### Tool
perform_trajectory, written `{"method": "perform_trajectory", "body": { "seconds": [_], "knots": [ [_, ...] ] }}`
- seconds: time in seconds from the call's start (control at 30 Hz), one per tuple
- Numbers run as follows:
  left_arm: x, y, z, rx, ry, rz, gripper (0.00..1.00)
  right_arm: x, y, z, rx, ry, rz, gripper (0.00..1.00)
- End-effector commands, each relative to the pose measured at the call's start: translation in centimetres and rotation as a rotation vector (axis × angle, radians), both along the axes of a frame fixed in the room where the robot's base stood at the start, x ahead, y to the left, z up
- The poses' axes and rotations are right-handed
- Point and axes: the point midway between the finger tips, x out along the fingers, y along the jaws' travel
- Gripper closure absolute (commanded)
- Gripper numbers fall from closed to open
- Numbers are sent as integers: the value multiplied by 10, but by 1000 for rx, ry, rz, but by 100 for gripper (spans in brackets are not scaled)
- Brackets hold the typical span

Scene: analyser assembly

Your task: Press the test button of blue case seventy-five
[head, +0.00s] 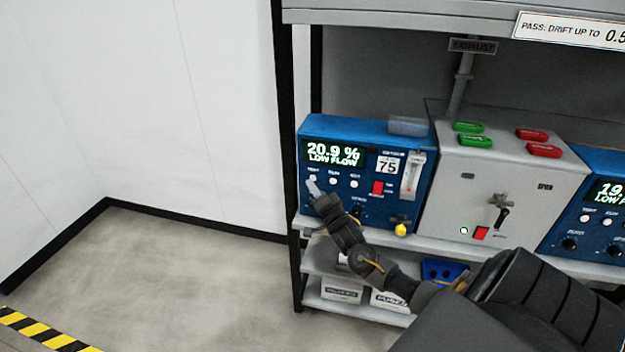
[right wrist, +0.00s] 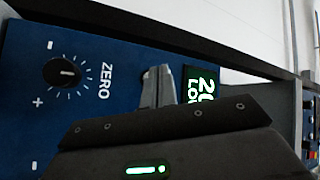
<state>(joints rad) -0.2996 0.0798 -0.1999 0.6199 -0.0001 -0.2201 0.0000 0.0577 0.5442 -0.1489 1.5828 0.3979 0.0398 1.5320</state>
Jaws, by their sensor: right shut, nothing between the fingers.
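The blue case numbered 75 (head: 345,130) stands at the left end of the shelf. Its screen (head: 334,153) reads 20.9 % LOW FLOW. Three round white buttons sit in a row under the screen: a left one (head: 313,178), a middle one (head: 333,181) and a right one (head: 354,184). Their labels are too small to read. My right gripper (head: 313,188) is shut and empty, its tips at or just below the left button; I cannot tell whether they touch it. In the right wrist view the fingertips (right wrist: 158,84) point at the blue panel and hide the button. My left gripper is out of view.
A ZERO knob (right wrist: 65,72) is close by on the panel. A grey box (head: 510,175) with green and red blocks on top stands right of case 75, then another blue case (head: 598,205). A lower shelf (head: 325,262) holds labelled boxes. Open floor lies left.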

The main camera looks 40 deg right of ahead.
Motion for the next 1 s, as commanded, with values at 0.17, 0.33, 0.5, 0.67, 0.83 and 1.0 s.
{"method": "perform_trajectory", "body": {
  "seconds": [0.17,0.33,0.5,0.67,0.83,1.0],
  "knots": [
    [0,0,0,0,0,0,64,0,0,0,0,0,0,100],
    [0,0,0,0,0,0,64,0,0,0,0,0,0,100],
    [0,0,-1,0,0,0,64,1,-2,0,0,-1,-1,100],
    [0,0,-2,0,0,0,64,5,-6,0,0,-1,-1,100],
    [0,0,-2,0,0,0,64,5,-7,0,0,0,0,100],
    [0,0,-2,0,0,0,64,5,-7,0,0,0,0,100]
  ]
}}
